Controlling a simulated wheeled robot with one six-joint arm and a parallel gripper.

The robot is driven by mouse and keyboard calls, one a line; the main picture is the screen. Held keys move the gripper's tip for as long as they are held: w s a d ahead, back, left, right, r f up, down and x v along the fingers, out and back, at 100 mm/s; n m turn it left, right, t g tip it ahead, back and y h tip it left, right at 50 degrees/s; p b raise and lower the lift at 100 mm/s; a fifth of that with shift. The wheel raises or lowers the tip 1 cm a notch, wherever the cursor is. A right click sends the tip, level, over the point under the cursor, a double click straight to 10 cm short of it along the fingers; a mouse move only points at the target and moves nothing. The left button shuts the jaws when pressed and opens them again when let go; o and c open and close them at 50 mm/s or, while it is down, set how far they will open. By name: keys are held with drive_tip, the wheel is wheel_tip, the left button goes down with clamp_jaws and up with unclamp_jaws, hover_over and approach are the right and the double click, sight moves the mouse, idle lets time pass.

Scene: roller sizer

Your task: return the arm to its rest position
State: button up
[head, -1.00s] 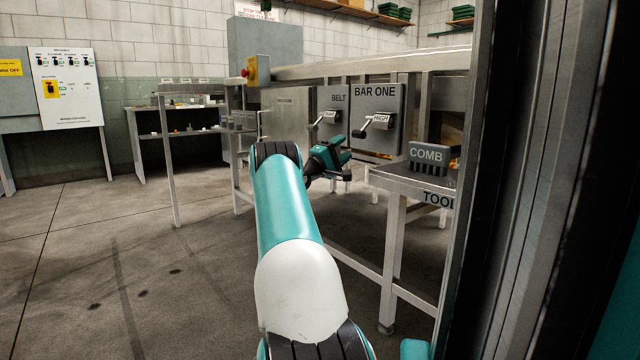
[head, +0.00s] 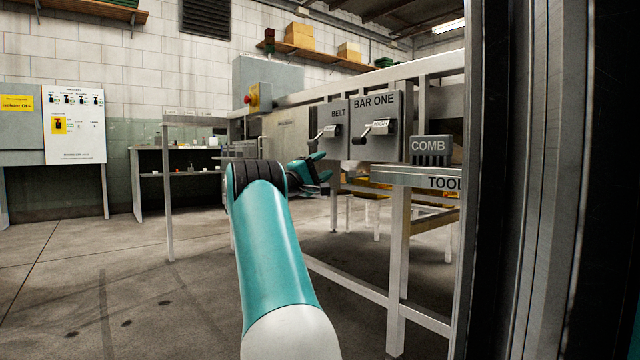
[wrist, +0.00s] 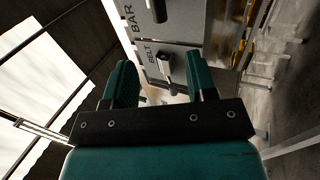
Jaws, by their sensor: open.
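My teal arm reaches forward from the bottom middle of the head view. My gripper (head: 318,172) is at its far end, in front of the machine frame, a little below and left of the BELT lever box. In the wrist view its two teal fingers (wrist: 160,88) stand apart with nothing between them. The BELT box (head: 333,125) and the BAR ONE box (head: 374,125) with their levers lie beyond the fingers, and both also show tilted in the wrist view. No contact between gripper and boxes is visible.
A grey comb (head: 431,150) sits on the tool shelf (head: 400,176) at right. A metal post (head: 500,200) stands close on the right. A white-legged table (head: 180,150) and a control panel (head: 74,124) are at left. The floor at left is clear.

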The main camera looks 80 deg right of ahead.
drive_tip(key=shift+w+a+f+b, duration=0.15)
drive_tip(key=shift+w+a+b, duration=0.05)
drive_tip(key=shift+a+b, duration=0.1)
idle(0.5)
